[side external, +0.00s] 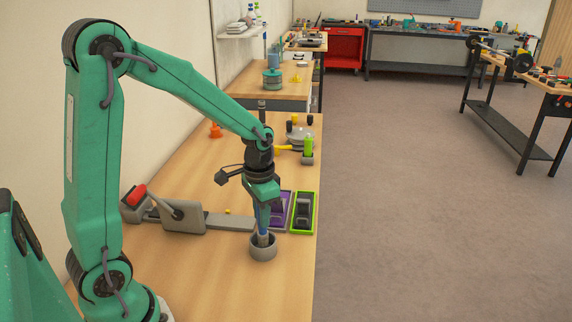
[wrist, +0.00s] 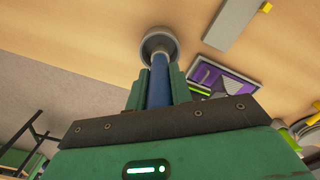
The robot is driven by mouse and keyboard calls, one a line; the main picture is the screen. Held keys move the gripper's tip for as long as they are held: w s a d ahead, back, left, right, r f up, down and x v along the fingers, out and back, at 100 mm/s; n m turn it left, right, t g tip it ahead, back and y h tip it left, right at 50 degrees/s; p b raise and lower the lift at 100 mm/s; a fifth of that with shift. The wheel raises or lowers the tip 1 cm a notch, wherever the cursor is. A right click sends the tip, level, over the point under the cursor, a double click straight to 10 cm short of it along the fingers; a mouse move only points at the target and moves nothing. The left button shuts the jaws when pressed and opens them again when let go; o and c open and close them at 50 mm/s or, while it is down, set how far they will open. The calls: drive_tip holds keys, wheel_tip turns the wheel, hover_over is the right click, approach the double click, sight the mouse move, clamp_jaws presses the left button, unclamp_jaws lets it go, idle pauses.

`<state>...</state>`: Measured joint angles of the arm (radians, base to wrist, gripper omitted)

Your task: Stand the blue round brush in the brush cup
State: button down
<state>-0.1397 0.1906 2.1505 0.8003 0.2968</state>
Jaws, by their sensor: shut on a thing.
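The blue round brush (side external: 262,227) is upright or nearly so, between the fingers of my gripper (side external: 262,212). The gripper is shut on its blue handle, which also shows in the wrist view (wrist: 158,88). The brush cup (side external: 263,252) is a short, round grey cup standing on the wooden bench, directly below my gripper. The lower, greyish end of the brush reaches into the cup's mouth in both views. The cup's rim (wrist: 147,42) surrounds that end in the wrist view. How deep the tip sits, and whether it touches the bottom, is hidden.
A purple tray (side external: 287,197) and a green-rimmed tray (side external: 302,225) stand right of the cup, near the bench edge. A grey plate-like fixture (side external: 184,218) with a red-ended part (side external: 137,194) lies to the left. The bench in front of the cup is clear.

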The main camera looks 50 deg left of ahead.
drive_tip(key=shift+f, duration=1)
drive_tip(key=shift+f, duration=0.15)
drive_tip(key=c, duration=1.3)
unclamp_jaws()
drive_tip(key=shift+o, duration=0.2)
drive_tip(key=shift+r, duration=3.85)
